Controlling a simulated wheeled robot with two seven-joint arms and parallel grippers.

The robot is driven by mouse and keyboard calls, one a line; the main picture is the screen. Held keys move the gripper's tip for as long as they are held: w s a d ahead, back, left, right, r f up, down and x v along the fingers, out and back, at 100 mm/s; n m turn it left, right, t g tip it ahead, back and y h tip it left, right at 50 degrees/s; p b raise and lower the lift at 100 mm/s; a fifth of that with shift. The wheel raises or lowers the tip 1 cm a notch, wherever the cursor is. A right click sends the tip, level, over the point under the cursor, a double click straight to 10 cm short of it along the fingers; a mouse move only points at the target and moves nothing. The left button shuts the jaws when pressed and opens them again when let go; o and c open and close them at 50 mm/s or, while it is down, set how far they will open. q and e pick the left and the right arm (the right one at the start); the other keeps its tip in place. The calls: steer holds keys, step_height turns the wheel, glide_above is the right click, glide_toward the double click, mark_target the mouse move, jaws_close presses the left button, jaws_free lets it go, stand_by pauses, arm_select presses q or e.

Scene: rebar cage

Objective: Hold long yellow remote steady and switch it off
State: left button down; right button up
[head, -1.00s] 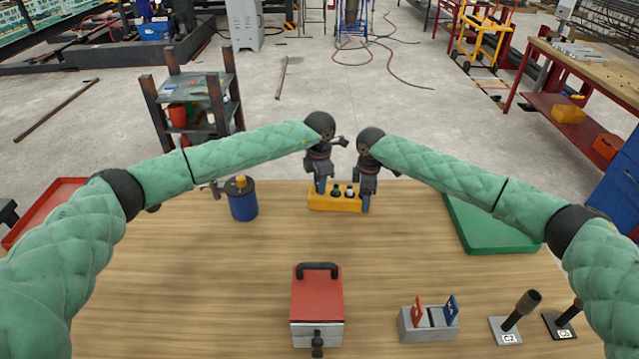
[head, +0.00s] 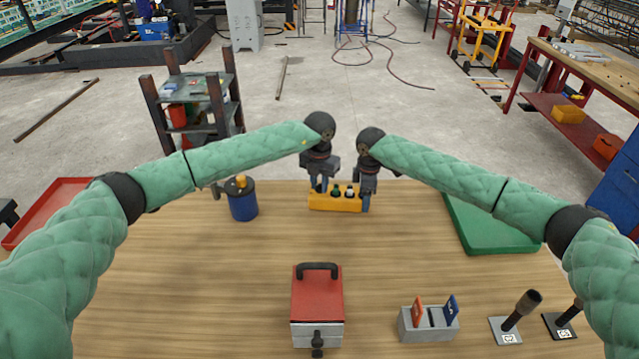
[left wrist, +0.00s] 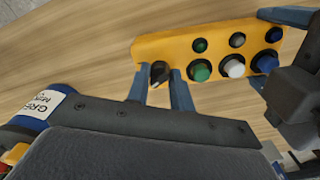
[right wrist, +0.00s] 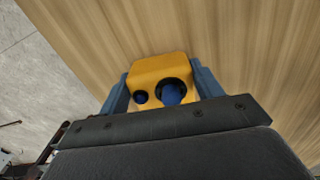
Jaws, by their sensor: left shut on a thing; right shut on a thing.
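The long yellow remote (head: 336,203) lies at the far edge of the wooden table, below both hands. In the left wrist view the remote (left wrist: 208,50) shows green, white and blue buttons and a black rotary knob (left wrist: 158,73) at its left end. My left gripper (head: 320,187) has its blue fingers closed on both sides of this knob. My right gripper (head: 364,203) is shut across the remote's other end. In the right wrist view the blue fingers flank the yellow end (right wrist: 157,70), with blue buttons between them. The knob's exact setting is hard to read.
A blue canister (head: 242,205) stands left of the remote and a green tray (head: 495,232) lies right. A red-lidded box (head: 318,290), a grey card holder (head: 428,330) and black levers (head: 521,309) are nearer. A red tray (head: 50,205) lies far left. The middle table is clear.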

stand_by(0.3)
arm_select(q)
steer(key=c, duration=1.2)
jaws_free()
steer(key=shift+r, duration=0.15)
step_height(320, 180, up, 12)
arm_select(e)
steer(key=o, duration=1.3)
steer(key=shift+o, duration=0.2)
steer(key=shift+r, duration=0.15)
